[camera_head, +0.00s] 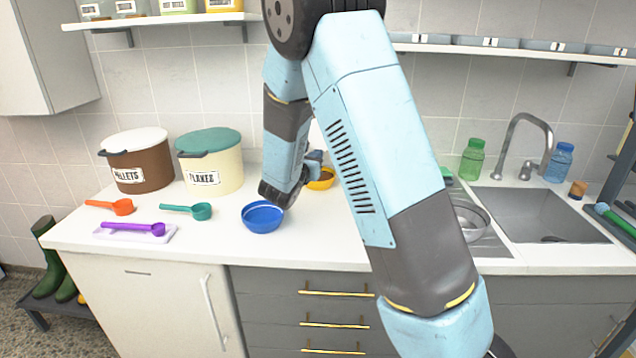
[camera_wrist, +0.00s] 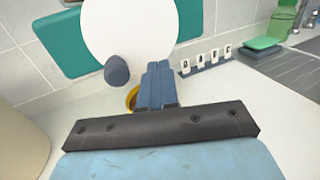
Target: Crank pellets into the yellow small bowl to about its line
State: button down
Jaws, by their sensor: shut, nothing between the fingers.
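The yellow small bowl (camera_head: 322,182) stands on the counter behind my forearm, partly hidden. A brownish patch shows inside it, but its line and fill level cannot be read. In the wrist view a piece of the yellow bowl (camera_wrist: 130,98) shows left of my fingers. My gripper (camera_wrist: 158,68) is shut and empty, its blue fingers pointing at a large white disc (camera_wrist: 125,28) on a teal backing. A dark blue knob (camera_wrist: 117,70) in front of the disc sits just left of the fingertips, apart from them. In the head view my arm hides most of this device.
A blue bowl (camera_head: 263,219) stands close by my wrist. Pellets (camera_head: 138,165) and flakes (camera_head: 210,165) bins stand at left, with orange, teal and purple scoops (camera_head: 140,228) before them.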

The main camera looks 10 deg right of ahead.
jog(key=s+a, duration=0.2)
jog(key=s, duration=0.4)
dwell(0.3)
jog(key=shift+s, duration=0.1)
jog(key=s+d+r+m+g, duration=0.3)
jog(key=s+d+m+g, duration=0.35)
jog(key=s+m, duration=0.2)
jog(key=s+d+r+m+g, duration=0.45)
jog(key=s+d+m, duration=0.25)
jog(key=s, duration=0.3)
jog(key=s+a+r+m+t+y, duration=0.1)
jog(key=s+a+m+y, duration=0.3)
jog(key=s, duration=0.4)
jog(key=s+a+r+m+t+y, duration=0.1)
jog(key=s+a+r+m+y, duration=0.3)
jog(key=s+m+y, duration=0.3)
jog(key=shift+s+a+m, duration=0.45)
jog(key=shift+a+m, duration=0.05)
jog(key=shift+m, duration=0.45)
